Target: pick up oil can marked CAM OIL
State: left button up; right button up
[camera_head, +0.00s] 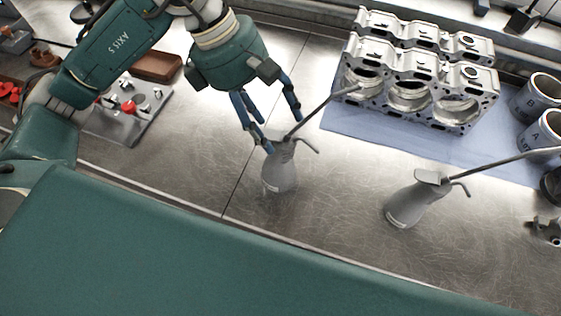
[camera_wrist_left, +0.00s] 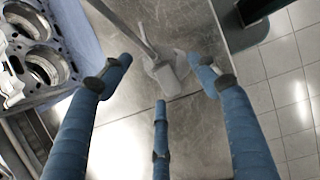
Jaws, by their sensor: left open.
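A grey oil can (camera_head: 279,172) with a long thin spout stands upright on the metal bench in the middle of the head view. A second, similar oil can (camera_head: 407,205) stands to its right. I cannot read a CAM OIL marking on either can. My left gripper (camera_head: 268,122) is open, with its blue fingers just above and around the top of the nearer can. In the left wrist view this can (camera_wrist_left: 168,72) shows beyond the spread fingers, its spout running up to the upper left. Contact is not visible. My right gripper is not in view.
An engine block (camera_head: 418,75) stands on a blue mat (camera_head: 350,122) at the back right, close to the nearer can's spout. Marked grey cylinders (camera_head: 537,97) stand at the right edge. A plate with a red knob (camera_head: 129,107) lies at left. The bench between the cans is clear.

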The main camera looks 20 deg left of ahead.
aim_at(282, 136)
pick_arm(q)
jog(key=x, duration=0.1)
jog(key=p+x, duration=0.1)
jog(key=x, duration=0.1)
jog(key=shift+s+d+f, duration=0.15)
jog(key=shift+s+d, duration=0.1)
jog(key=shift+d, duration=0.1)
jog(key=shift+w+d+f+p, duration=0.1)
jog(key=shift+f+p, duration=0.2)
jog(key=shift+f, duration=0.05)
jog(key=shift+c, duration=0.5)
grip_shut()
